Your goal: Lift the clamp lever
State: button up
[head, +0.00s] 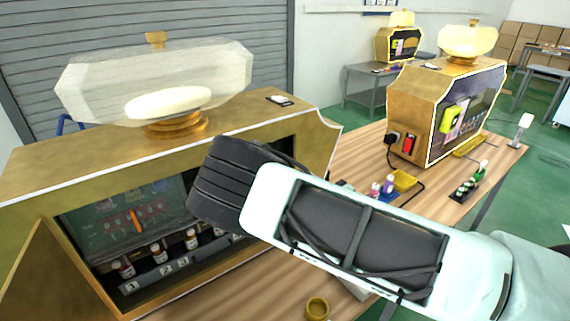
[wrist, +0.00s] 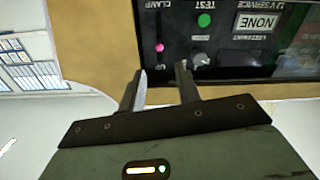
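The clamp lever (wrist: 159,48) shows in the wrist view as a small pink knob on a dark panel, beside the upside-down label CLAMP. My gripper (wrist: 161,69) is open, with its two fingers apart and nothing between them. In the wrist picture, the knob lies just beyond the fingertips, in line with the gap between them. I cannot tell how far the fingers are from the panel in depth. In the head view my arm hides the gripper and the clamp lever.
A green TEST button (wrist: 204,20) and a grey knob (wrist: 200,60) sit near the lever. The gold machine (head: 318,122) frames the opening around my arm. Small bottles (head: 160,252) stand inside it. A second gold machine (head: 420,90) stands farther back on the wooden table.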

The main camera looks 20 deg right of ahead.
jog(key=p+x, duration=0.3)
jog(key=x, duration=0.7)
jog(key=shift+w, duration=0.4)
jog(key=shift+a, duration=0.1)
grip_shut()
